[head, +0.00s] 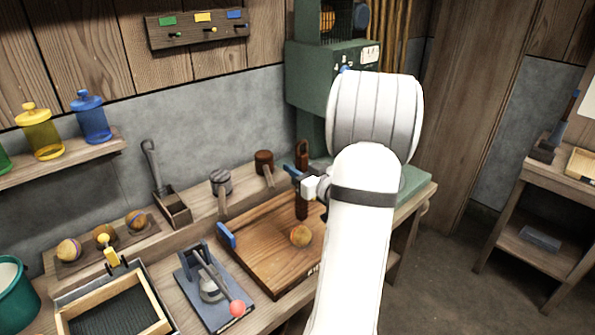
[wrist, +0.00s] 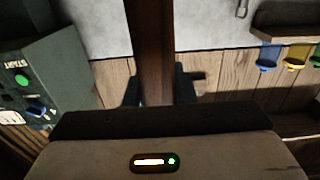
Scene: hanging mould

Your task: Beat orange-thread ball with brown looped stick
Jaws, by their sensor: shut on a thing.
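The brown looped stick (head: 301,207) stands upright in my gripper (head: 303,183), with its looped end up. My gripper is shut on it; the wrist view also shows the brown shaft (wrist: 151,45) between the two dark fingers (wrist: 158,92). A ball with orange thread (head: 301,236) rests on the wooden board (head: 262,250). The stick's lower end shows just above the ball in the head view; I cannot tell the gap in depth. My white arm hides the board's right part.
A press-like tool with a red knob (head: 237,308) stands left of the board. Several balls (head: 68,250) sit in a rack at left, near a framed screen (head: 115,310). A green machine (head: 330,75) stands behind.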

